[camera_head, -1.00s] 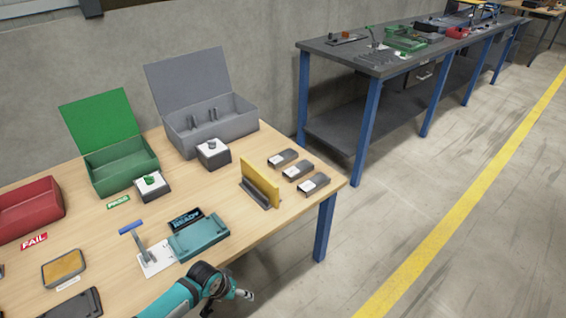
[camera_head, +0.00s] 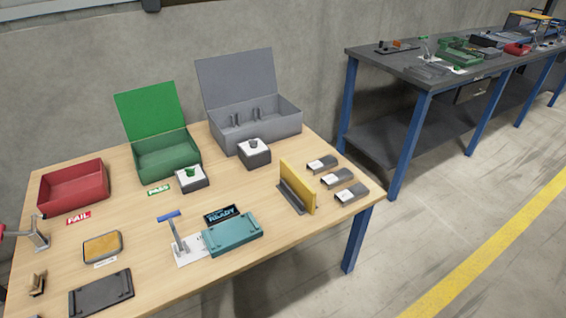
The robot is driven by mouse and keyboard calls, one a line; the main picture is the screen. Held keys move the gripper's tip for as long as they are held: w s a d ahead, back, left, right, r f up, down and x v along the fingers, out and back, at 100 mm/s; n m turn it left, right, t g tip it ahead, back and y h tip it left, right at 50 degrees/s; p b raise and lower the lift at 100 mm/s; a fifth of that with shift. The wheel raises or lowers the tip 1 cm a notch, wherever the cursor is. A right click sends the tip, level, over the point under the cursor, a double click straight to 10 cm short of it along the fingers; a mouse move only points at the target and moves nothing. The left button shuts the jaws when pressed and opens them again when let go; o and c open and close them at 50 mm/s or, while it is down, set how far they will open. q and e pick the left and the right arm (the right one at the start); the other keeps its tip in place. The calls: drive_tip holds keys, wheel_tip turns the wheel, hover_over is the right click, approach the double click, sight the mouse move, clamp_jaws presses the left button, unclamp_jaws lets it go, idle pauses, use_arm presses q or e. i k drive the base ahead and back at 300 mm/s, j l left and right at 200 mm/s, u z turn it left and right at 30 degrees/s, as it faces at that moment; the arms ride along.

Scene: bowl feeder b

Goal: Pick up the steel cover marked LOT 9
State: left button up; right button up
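Three small grey covers with white labels lie in a row at the right end of the wooden table: a back one (camera_head: 322,163), a middle one (camera_head: 337,178) and a front one (camera_head: 351,194). The labels are too small to read, so I cannot tell which is marked LOT 9. Neither of my grippers is in view.
A yellow upright plate (camera_head: 298,186) stands just left of the covers. A grey open box (camera_head: 262,130), green box (camera_head: 168,160) and red box (camera_head: 74,188) line the back. A teal fixture (camera_head: 232,235) sits near the front. Bare wood surrounds the covers.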

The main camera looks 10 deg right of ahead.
sight(324, 164)
drive_tip(key=i+l+u, duration=0.15)
drive_tip(key=l+u, duration=0.5)
drive_tip(key=i+l+u, duration=0.1)
drive_tip(key=l+u, duration=0.25)
drive_tip(key=l, duration=0.1)
